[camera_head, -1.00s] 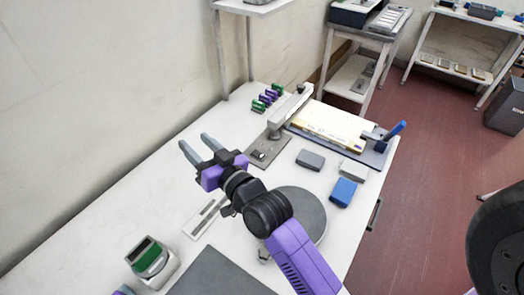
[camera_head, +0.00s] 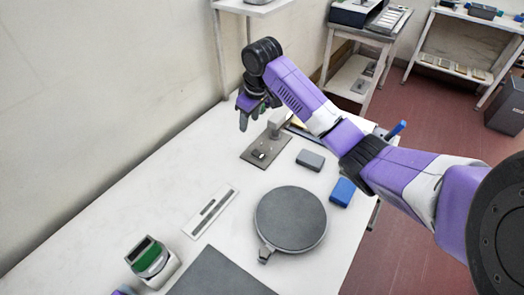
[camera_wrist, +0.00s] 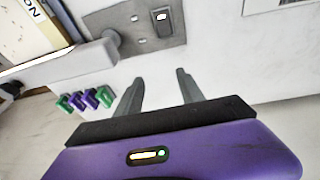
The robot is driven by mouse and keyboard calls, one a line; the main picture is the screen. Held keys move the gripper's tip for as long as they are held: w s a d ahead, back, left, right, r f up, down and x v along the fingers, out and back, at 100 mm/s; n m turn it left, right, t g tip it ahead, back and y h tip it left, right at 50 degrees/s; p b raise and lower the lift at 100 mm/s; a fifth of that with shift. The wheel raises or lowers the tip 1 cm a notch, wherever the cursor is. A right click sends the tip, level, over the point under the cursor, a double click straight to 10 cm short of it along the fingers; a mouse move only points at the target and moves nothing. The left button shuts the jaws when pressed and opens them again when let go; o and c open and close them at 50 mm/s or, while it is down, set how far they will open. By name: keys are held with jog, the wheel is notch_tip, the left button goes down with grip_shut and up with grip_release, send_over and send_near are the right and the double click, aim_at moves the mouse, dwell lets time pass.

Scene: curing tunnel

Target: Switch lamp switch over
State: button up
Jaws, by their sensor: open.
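The lamp switch (camera_wrist: 162,20) is a dark rocker with a pale mark, set in a grey base plate (camera_wrist: 185,30) at the top of the wrist view. In the head view the switch (camera_head: 258,154) is a small dark spot on the base plate (camera_head: 247,156). The lamp arm (camera_wrist: 60,68) runs left from its post in the wrist view. My gripper (camera_wrist: 160,84) is open and empty, fingers apart from the plate and pointing toward it.
Purple and green clips (camera_wrist: 88,99) lie on the white table near the wall. A grey block (camera_head: 310,160), a blue block (camera_head: 343,191) and a round grey plate (camera_head: 291,219) stand nearer. A slotted strip (camera_head: 210,211) and a green-topped device (camera_head: 150,258) are left.

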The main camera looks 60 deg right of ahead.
aim_at(262, 156)
jog(key=s+a+f+g+y, duration=0.1)
jog(key=s+a+f+g, duration=0.15)
jog(key=s, duration=0.35)
jog(key=f, duration=0.2)
jog(key=f+b, duration=0.1)
jog(key=f, duration=0.2)
jog(key=f+b, duration=0.1)
jog(key=f, duration=0.1)
jog(key=shift+w+d+f, duration=0.1)
jog(key=shift+d+f, duration=0.05)
jog(key=shift+d, duration=0.25)
jog(key=shift+c, duration=0.3)
